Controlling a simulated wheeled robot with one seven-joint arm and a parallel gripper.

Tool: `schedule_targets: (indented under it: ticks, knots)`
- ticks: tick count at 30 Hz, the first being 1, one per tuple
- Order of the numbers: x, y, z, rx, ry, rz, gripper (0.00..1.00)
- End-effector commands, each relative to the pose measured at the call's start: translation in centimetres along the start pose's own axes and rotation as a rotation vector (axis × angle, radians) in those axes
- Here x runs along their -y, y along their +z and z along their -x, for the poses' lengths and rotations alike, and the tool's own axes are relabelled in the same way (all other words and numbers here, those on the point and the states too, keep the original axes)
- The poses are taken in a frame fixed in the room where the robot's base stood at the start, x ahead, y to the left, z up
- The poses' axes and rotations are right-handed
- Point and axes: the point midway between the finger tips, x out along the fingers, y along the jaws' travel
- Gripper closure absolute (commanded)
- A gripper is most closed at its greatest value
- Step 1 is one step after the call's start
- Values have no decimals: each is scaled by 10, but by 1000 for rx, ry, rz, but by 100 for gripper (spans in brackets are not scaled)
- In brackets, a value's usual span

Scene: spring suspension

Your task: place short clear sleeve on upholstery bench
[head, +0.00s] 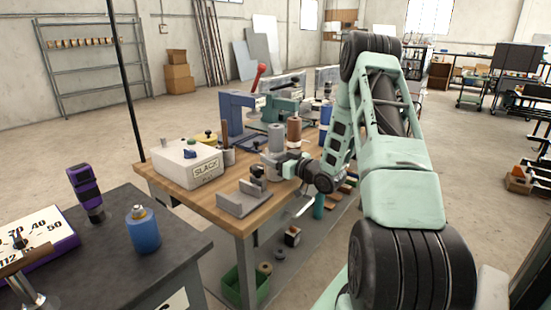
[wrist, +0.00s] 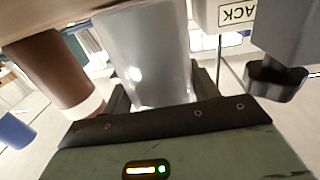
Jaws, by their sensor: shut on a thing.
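My gripper (head: 282,166) is over the wood-topped bench (head: 225,205), near its right side. In the wrist view my gripper (wrist: 165,92) is shut on the short clear sleeve (wrist: 145,45), a smooth, greyish translucent cylinder between the two fingers. In the head view the sleeve (head: 275,140) looks upright, and my gripper partly covers it. I cannot tell whether its base touches the bench top. No label shows which bench is the upholstery bench; a dark-topped bench (head: 120,250) also stands at the front left.
A brown cylinder (head: 294,130) stands close beside the sleeve. A grey bracket (head: 243,198), a white SLACK box (head: 187,161) and a blue clamp frame (head: 236,118) occupy the wooden top. The dark bench holds a blue cylinder (head: 143,230) and a purple tool (head: 86,190).

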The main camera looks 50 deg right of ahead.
Motion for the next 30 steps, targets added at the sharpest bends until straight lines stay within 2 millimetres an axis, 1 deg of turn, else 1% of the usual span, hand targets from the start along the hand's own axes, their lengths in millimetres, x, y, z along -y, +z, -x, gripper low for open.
schedule_targets:
  ticks: [3,4,5,6,14,17,18,20,23,30]
  knots:
    - [0,4,0,0,0,0,66]
    - [0,4,0,0,0,0,38]
    - [0,3,0,0,0,0,30]
    - [0,3,0,0,0,0,19]
    - [0,3,0,1,0,-1,19]
    - [0,-2,0,0,0,0,19]
    - [0,-1,3,1,1,-1,19]
    - [-1,1,11,3,2,-2,19]
    - [-1,1,30,3,3,-2,19]
    - [-1,1,81,2,3,-1,19]
